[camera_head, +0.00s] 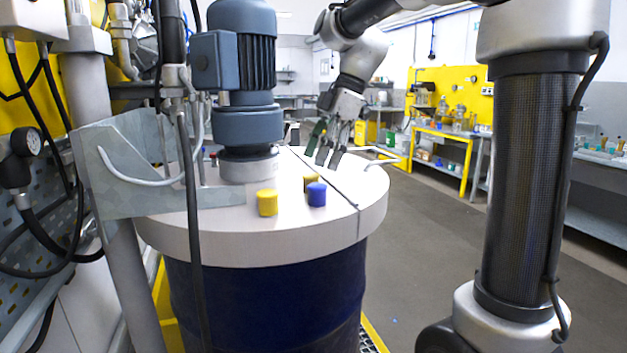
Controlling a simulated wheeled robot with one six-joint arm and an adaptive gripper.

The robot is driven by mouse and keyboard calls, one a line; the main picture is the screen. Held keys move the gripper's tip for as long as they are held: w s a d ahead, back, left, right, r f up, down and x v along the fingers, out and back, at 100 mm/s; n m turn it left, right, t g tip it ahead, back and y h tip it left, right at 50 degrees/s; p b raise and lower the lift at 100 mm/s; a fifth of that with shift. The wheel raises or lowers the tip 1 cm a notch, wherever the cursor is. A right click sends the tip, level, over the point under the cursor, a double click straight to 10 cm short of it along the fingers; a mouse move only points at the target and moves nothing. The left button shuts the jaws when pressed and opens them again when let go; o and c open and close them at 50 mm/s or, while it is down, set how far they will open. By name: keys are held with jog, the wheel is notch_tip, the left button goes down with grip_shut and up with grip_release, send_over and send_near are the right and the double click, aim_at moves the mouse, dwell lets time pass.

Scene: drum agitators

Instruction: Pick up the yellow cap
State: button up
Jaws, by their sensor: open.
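A yellow cap (267,202) stands on the white drum lid (240,228), near its front edge. A blue cap (316,193) stands a little to its right. A darker yellow cap (311,179) is behind the blue one and partly hidden by it. My gripper (328,160) is open and empty, with its fingers pointing down over the back right of the lid. It is behind the caps and apart from them. I cannot tell its exact height above the lid.
A blue-grey motor (235,65) stands on the lid, left of my gripper. The lid's front right is clear. A yellow workbench (440,145) stands far behind.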

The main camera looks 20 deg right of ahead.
aim_at(311, 174)
jog(key=x, duration=0.5)
jog(key=shift+w+a+f, duration=0.1)
jog(key=shift+w+a, duration=0.1)
jog(key=shift+a, duration=0.1)
jog(key=c, duration=0.9)
